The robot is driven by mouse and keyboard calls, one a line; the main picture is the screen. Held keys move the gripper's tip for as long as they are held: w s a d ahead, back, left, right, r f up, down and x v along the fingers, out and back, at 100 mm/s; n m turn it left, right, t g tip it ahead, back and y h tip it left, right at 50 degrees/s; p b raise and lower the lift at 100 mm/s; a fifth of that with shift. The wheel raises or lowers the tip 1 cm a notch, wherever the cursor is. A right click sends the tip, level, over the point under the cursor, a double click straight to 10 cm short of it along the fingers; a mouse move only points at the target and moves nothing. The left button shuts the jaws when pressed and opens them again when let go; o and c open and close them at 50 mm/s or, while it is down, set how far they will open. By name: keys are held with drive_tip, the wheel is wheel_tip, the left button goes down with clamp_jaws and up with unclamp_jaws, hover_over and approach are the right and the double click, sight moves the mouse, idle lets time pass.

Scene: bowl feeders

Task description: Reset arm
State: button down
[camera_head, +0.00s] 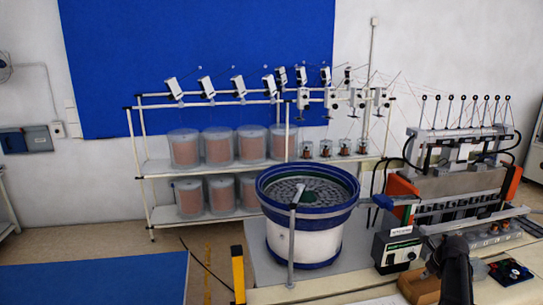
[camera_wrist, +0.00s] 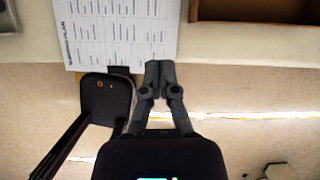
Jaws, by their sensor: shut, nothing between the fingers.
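My gripper (camera_wrist: 160,72) shows in the wrist view with its two dark fingers together and nothing between them. Its tips are over the lower right edge of a printed white sheet (camera_wrist: 115,30) lying on the bench, seen from above. How far the tips are above the bench is hard to tell. In the head view a dark arm part stands at the bottom right, and the fingers cannot be made out there.
A blue-rimmed bowl feeder (camera_head: 307,238) stands mid-view, left of an orange-sided machine (camera_head: 455,170). A control box (camera_head: 398,248) sits on the bench. A rack of spools (camera_head: 220,147) stands behind. A brown box (camera_wrist: 260,10) is right of the sheet.

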drive_tip(key=s+a+f+n+g+b, duration=0.1)
drive_tip(key=s+a+f+n+b, duration=0.4)
drive_tip(key=a+n, duration=0.6)
drive_tip(key=s+a+f+n+g+b, duration=0.2)
drive_tip(key=s+a+f+n+b, duration=0.4)
drive_tip(key=a+n, duration=0.5)
drive_tip(key=s+a+f+n+g+h+b, duration=0.1)
drive_tip(key=s+a+f+n+b, duration=0.5)
drive_tip(key=a, duration=0.8)
wheel_tip(320, 180, down, 2)
drive_tip(key=n, duration=0.4)
drive_tip(key=shift+s+n, duration=0.25)
drive_tip(key=shift+n, duration=0.15)
